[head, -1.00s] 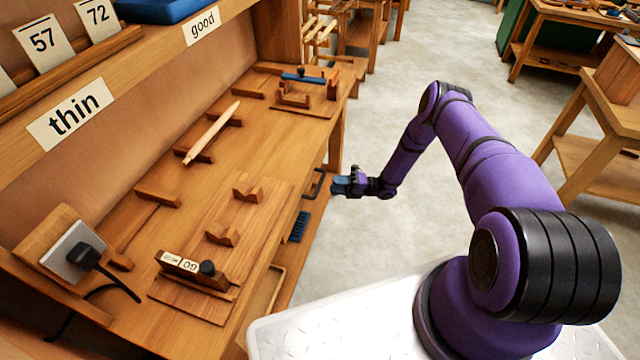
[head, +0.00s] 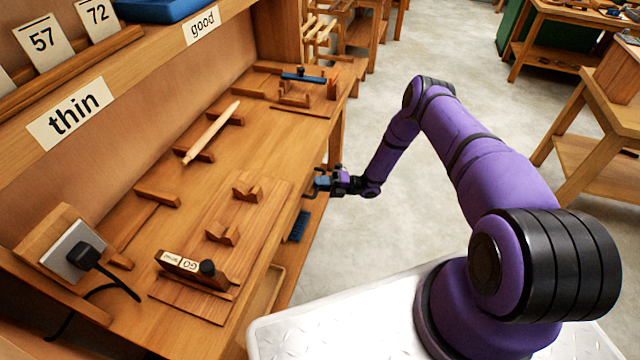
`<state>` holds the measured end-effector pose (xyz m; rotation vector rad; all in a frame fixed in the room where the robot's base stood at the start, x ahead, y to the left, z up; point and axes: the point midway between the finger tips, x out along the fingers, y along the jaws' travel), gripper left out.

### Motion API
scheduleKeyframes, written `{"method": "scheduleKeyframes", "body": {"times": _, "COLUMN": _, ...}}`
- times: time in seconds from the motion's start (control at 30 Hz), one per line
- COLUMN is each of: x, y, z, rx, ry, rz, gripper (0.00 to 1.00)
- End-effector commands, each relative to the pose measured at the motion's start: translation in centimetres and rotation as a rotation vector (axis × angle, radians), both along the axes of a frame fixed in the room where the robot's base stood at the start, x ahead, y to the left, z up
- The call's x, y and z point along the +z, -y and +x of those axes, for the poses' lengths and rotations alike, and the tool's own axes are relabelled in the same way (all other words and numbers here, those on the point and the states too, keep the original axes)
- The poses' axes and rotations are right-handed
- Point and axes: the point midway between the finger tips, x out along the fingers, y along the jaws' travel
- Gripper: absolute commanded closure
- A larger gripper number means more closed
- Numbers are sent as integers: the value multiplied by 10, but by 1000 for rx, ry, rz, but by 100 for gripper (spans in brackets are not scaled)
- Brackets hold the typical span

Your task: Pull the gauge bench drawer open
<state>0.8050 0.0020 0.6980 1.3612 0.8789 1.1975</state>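The gauge bench (head: 270,125) runs along the left, its wooden top seen from above. A dark bar handle (head: 308,196) sits on the bench's front, below the top's edge; I see only a bit of it beside my gripper. The drawer front is seen at a steep slant, and no gap shows at it. My gripper (head: 321,183), with blue and dark fingers, is at the handle, overlapping it in the picture. The fingers are too small to tell whether they are around the handle, touching it, or closed.
On the bench top are wooden V-blocks (head: 222,233), a pale tapered rod (head: 211,132) and a GO gauge block (head: 193,268). A blue brush (head: 298,226) is below the bench top's front edge. Grey floor (head: 440,50) is open to the right of the bench.

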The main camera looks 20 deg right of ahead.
Motion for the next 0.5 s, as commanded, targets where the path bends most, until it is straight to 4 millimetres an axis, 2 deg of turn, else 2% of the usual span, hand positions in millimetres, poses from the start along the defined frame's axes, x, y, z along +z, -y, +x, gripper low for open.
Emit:
{"method": "scheduleKeyframes", "body": {"times": 0.27, "x": 0, "y": 6, "z": -3, "rx": -1, "ry": 0, "rz": 0, "gripper": 100}}
{"method": "scheduleKeyframes", "body": {"times": 0.37, "x": 0, "y": 17, "z": -10, "rx": -4, "ry": 0, "rz": -1, "gripper": 100}}
{"method": "scheduleKeyframes", "body": {"times": 0.5, "x": 0, "y": 42, "z": -28, "rx": -6, "ry": -2, "rz": 0, "gripper": 100}}
